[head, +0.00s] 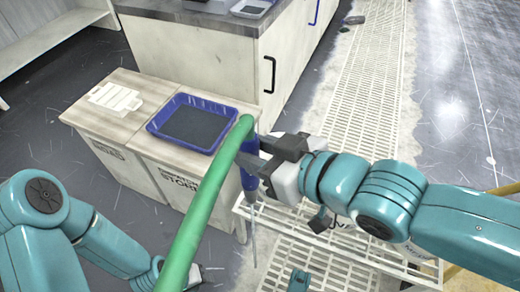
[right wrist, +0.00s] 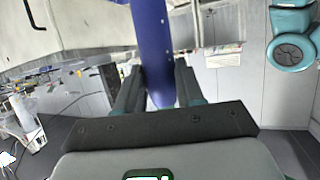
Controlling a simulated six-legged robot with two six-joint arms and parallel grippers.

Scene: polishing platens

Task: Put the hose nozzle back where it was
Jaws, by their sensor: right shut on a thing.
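The hose nozzle (head: 249,180) is blue, with a thin grey tip pointing down. A green hose (head: 200,205) arches from its top toward the lower edge of the head view. My right gripper (head: 256,160) is shut on the nozzle and holds it roughly upright, in front of the low cabinet's right side. In the right wrist view the blue nozzle body (right wrist: 153,45) stands between the two fingers (right wrist: 157,90). My left gripper (head: 203,272) shows only in part at the lower left, behind the hose; its jaws are unclear.
A blue tray (head: 151,128) with dark grey contents and a white slotted piece (head: 116,97) lie on the low wooden cabinet (head: 77,112). A white wire rack (head: 330,240) lies below my right gripper. A larger cabinet (head: 190,55) stands behind. Floor grating (head: 365,75) runs to the back.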

